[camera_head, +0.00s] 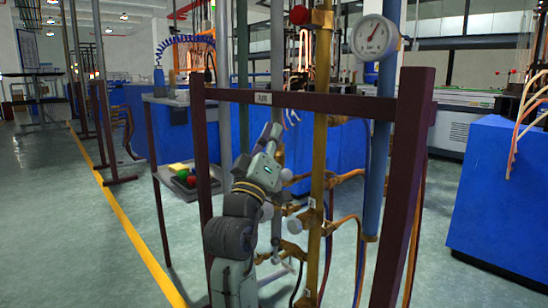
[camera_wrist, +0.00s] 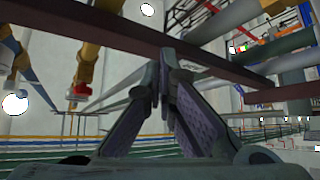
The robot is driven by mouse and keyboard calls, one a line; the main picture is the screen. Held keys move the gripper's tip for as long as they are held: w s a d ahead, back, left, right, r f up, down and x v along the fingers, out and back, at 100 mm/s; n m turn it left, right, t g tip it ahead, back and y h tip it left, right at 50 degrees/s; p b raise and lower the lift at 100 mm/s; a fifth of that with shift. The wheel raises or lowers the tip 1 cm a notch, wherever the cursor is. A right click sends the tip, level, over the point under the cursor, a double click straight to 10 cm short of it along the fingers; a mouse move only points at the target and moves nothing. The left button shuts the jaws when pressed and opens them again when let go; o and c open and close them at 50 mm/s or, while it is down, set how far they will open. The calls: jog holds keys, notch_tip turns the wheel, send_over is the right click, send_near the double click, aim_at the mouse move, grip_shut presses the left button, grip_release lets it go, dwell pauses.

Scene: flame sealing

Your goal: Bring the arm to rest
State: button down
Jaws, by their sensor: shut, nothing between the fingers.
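My arm rises in front of the dark maroon frame (camera_head: 310,103) in the head view, with its upper part bent up and to the right. My gripper (camera_head: 272,132) points upward just below the frame's top bar, near the vertical pipes. In the wrist view my gripper (camera_wrist: 165,62) shows two fingers leaning together at their tips, with nothing between them. The maroon bar (camera_wrist: 120,38) crosses above and behind the fingertips there. Whether the gripper touches the bar or a pipe I cannot tell.
A brass pipe (camera_head: 320,150) with valves and a blue pipe (camera_head: 378,150) stand right of my gripper. A pressure gauge (camera_head: 376,38) is at upper right. A small table (camera_head: 165,98) stands behind at left. Open floor (camera_head: 90,230) lies at left, with a yellow line.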

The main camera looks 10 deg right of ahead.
jog(key=shift+r, duration=0.8)
